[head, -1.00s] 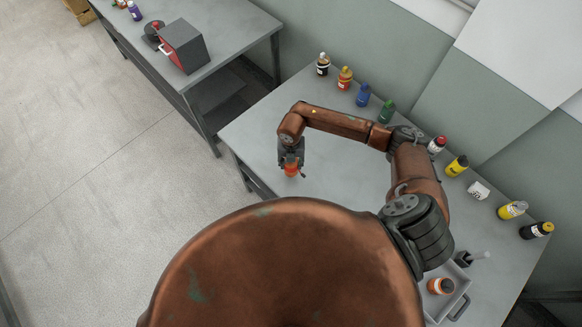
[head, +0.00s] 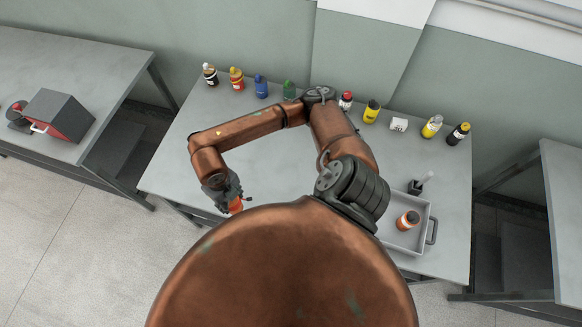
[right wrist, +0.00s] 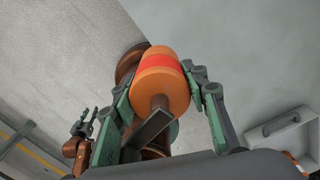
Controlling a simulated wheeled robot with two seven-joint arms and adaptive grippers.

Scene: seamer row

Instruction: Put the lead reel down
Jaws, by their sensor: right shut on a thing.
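The lead reel (right wrist: 162,80), orange with a red band, sits between the fingers of my right gripper (right wrist: 160,90) in the right wrist view. In the head view my right gripper (head: 234,200) is shut on the reel (head: 236,206), near the front edge of the grey table (head: 280,150). My own body hides part of the table edge there, and I cannot tell the reel's height above the top. My left gripper (right wrist: 86,122) shows small at the left of the right wrist view, its fingers apart and empty.
The middle left of the table is clear. Another table with a dark red-fronted box (head: 60,115) stands left.

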